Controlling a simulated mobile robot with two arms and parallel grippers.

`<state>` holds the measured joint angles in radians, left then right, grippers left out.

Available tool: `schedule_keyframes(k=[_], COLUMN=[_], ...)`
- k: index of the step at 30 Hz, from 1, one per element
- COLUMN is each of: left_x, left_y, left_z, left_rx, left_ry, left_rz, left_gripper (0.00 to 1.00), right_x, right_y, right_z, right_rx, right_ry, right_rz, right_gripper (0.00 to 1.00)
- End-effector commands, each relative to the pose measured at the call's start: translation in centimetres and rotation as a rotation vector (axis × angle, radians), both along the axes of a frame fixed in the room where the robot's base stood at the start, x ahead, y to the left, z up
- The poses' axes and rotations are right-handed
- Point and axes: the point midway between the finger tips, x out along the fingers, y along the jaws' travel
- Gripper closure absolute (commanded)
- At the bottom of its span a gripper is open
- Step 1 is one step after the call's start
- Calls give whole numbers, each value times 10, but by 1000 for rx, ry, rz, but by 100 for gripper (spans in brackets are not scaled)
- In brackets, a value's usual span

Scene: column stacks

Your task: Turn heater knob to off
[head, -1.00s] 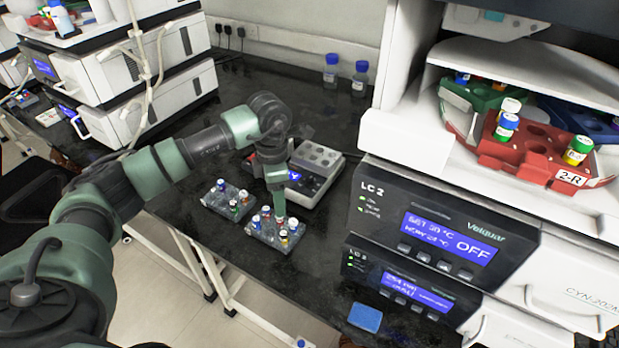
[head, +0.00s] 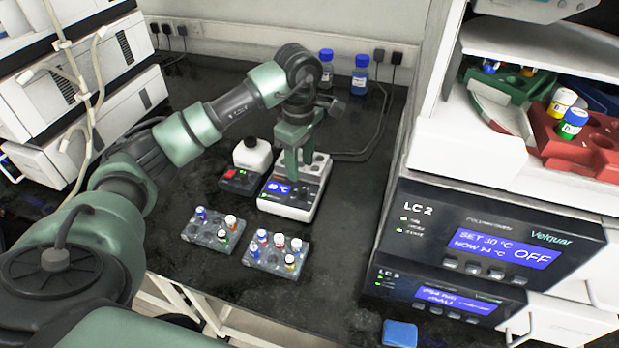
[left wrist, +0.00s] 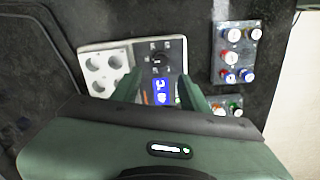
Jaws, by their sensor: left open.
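The heater (head: 289,210) is a white block with a blue-lit display and round wells at its back, standing on the dark bench. It also shows in the left wrist view (left wrist: 90,47). Its black knob (left wrist: 160,57) sits on a dark panel beside the lit display in the left wrist view. In the head view the knob is hidden behind my gripper. My left gripper (head: 291,172) points down over the heater, open and empty. In the left wrist view its fingers (left wrist: 160,90) are apart, with the display between them and the knob just beyond. My right gripper is not in view.
Two vial racks (head: 212,238) (head: 268,262) stand in front of the heater. Blue-capped bottles (head: 360,76) stand behind. The LC units (head: 450,235) block the right side.

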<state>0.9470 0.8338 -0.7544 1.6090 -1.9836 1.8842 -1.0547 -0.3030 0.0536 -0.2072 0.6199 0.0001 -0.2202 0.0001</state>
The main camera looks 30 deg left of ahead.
Motion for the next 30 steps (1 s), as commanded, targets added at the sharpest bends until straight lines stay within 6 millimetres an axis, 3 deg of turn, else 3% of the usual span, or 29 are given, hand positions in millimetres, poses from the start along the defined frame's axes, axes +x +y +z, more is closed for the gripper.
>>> schedule_keyframes(k=[6,11,18,26,30], left_x=[-2,-2,-1,0,0], left_y=[0,0,0,0,0], left_z=[-28,-54,-75,-77,-76], left_rx=[0,0,1,0,1], left_ry=[7,5,3,1,1], left_rz=[-6,-3,-2,-2,-2], left_gripper=[56,56,56,56,92], right_x=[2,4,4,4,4], right_y=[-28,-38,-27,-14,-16], right_z=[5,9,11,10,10], right_rx=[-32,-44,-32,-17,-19], right_ry=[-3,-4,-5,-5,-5], right_rz=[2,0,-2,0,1], right_gripper=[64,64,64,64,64])
